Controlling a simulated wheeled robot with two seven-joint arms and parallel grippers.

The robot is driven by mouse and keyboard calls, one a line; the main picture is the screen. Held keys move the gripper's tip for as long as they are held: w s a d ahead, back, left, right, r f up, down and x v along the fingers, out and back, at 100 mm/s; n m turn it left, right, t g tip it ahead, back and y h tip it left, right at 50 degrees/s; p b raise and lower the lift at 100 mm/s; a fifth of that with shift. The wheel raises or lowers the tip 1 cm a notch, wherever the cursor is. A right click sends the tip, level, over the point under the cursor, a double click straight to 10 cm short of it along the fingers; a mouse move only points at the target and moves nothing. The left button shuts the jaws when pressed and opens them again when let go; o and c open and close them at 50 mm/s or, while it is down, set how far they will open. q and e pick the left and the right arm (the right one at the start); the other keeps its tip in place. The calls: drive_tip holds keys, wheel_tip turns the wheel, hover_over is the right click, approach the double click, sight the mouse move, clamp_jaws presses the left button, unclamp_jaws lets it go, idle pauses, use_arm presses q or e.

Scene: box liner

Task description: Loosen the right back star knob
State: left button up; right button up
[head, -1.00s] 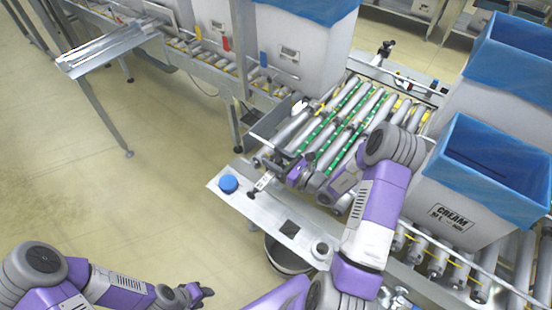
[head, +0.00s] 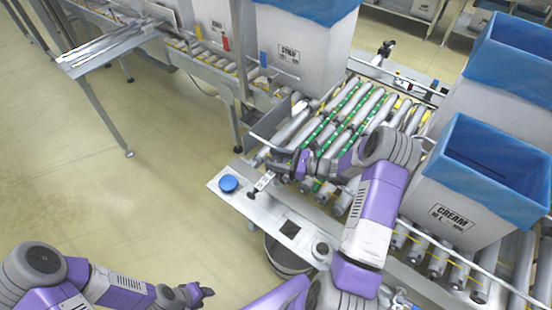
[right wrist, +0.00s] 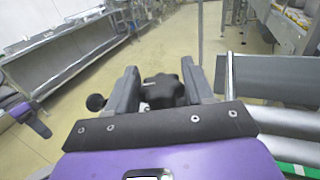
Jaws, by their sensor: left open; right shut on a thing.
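A black star knob (right wrist: 162,90) shows in the right wrist view between the two grey fingers of my right gripper (right wrist: 158,84). The fingers are shut on it from both sides. In the head view my right gripper (head: 276,161) is at the left end of the roller section, by the side guide (head: 270,130); the knob itself is hard to make out there. My left gripper (head: 203,292) is open and empty, low over the floor at the bottom of the head view, far from the knob.
A black ball-ended handle (right wrist: 95,102) is beside the left finger in the right wrist view. A panel with a blue button (head: 228,183) lies in front of the rollers. A blue-lined CREAM box (head: 450,215) stands right of my right arm. Open floor lies left.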

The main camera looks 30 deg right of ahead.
sight(276, 159)
drive_tip(key=n+g+y+b, duration=0.1)
drive_tip(key=n+g+y, duration=0.1)
drive_tip(key=g, duration=0.1)
drive_tip(key=n+g+y, duration=0.1)
drive_tip(key=n+g, duration=0.1)
drive_tip(key=g, duration=0.1)
drive_tip(key=shift+f+n+y+b, duration=0.15)
drive_tip(key=shift+n+y+b, duration=0.15)
drive_tip(key=shift+y+b, duration=0.1)
drive_tip(key=n+g+y+b, duration=0.1)
drive_tip(key=n+g+b, duration=0.1)
drive_tip(key=g, duration=0.3)
drive_tip(key=shift+n, duration=0.7)
drive_tip(key=shift+n+g+b, duration=0.8)
drive_tip(key=shift+n+g, duration=0.4)
drive_tip(key=shift+g, duration=0.8)
drive_tip(key=shift+n+g, duration=0.3)
drive_tip(key=shift+g, duration=0.2)
drive_tip(key=o, duration=1)
drive_tip(key=shift+c, duration=0.2)
drive_tip(key=shift+r, duration=0.3)
wheel_tip(276, 159, up, 10)
drive_tip(key=p, duration=0.3)
drive_tip(key=shift+f+p, duration=0.1)
drive_tip(key=shift+p, duration=0.25)
